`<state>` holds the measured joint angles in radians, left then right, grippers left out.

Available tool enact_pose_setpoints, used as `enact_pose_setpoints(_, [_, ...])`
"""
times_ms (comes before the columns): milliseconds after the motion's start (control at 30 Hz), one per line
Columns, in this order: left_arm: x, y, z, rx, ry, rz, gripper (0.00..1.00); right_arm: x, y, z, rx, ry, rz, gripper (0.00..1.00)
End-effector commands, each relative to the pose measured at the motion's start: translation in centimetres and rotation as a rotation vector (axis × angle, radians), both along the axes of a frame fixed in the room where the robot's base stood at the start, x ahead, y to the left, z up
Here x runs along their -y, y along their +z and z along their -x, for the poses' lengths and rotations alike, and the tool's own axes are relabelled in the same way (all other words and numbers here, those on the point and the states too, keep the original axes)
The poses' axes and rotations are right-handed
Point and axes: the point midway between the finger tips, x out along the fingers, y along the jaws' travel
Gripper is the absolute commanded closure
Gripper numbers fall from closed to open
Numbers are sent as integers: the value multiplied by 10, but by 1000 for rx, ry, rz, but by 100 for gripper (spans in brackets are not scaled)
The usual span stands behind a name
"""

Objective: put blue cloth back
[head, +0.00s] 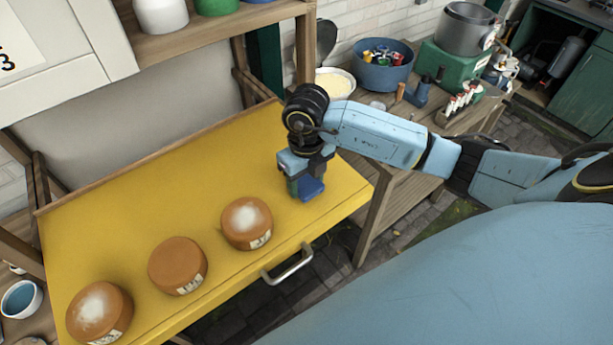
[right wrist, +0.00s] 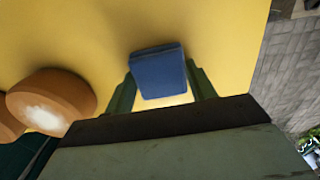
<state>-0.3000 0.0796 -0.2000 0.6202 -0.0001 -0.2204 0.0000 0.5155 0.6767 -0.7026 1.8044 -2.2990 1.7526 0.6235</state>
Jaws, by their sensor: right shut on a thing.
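The blue cloth (head: 311,188) is a small folded block at the right end of the yellow shelf board. My right gripper (head: 301,183) points down over it and is shut on it. In the right wrist view the blue cloth (right wrist: 158,72) sits between the two green fingers of the right gripper (right wrist: 160,92). Yellow surface shows behind the cloth; I cannot tell whether the cloth touches it. My left gripper is not in view.
The yellow board (head: 130,230) carries three round orange-brown cheeses: left (head: 99,312), middle (head: 177,265), right (head: 246,223). A metal handle (head: 288,264) is on its front edge. Behind at right, a bench holds a blue tub (head: 382,74) and a pale bowl (head: 334,84).

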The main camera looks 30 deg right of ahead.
Motion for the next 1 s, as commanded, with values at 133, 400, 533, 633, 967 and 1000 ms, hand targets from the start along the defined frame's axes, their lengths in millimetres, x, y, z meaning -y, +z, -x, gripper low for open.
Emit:
enact_pose_setpoints(133, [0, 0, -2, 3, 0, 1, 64, 0, 1, 0, 1, 0, 0, 66])
enact_pose_setpoints(400, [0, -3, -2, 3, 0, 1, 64, 0, -2, 0, 0, 0, 1, 29])
enact_pose_setpoints(533, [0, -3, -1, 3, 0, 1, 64, 0, -2, 0, 0, 0, 0, 23])
enact_pose_setpoints(633, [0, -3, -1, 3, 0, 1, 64, 0, -2, 0, 0, 0, 0, 23])
enact_pose_setpoints(967, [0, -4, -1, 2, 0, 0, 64, 1, 23, -2, 7, 1, 0, 23])
enact_pose_setpoints(1000, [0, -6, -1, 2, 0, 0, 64, 1, 31, -2, 7, 1, 0, 23])
